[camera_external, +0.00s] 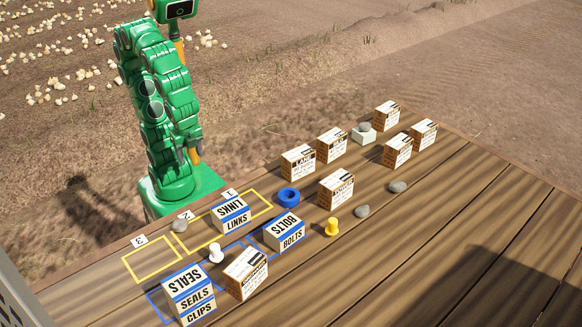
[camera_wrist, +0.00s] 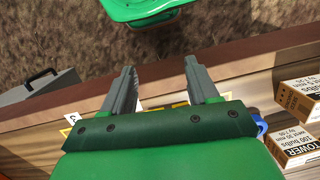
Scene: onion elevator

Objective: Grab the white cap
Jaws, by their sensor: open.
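The white cap (camera_external: 215,252) stands on the wooden table in the external view. It is between the SEALS CLIPS box (camera_external: 188,296) and the LINKS box (camera_external: 231,217), at the edge of a blue outline. My gripper (camera_wrist: 160,68) shows in the wrist view with its two grey fingers apart and nothing between them. The cap cannot be made out in the wrist view. In the external view my green arm is folded up beyond the table's far edge, well away from the cap, and the fingers are hard to make out.
A cardboard box (camera_external: 246,273) and the BOLTS box (camera_external: 284,232) stand near the cap. A blue ring (camera_external: 289,197), a yellow cap (camera_external: 332,227), grey stones (camera_external: 397,187) and several cardboard boxes lie to the right. The front right of the table is clear.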

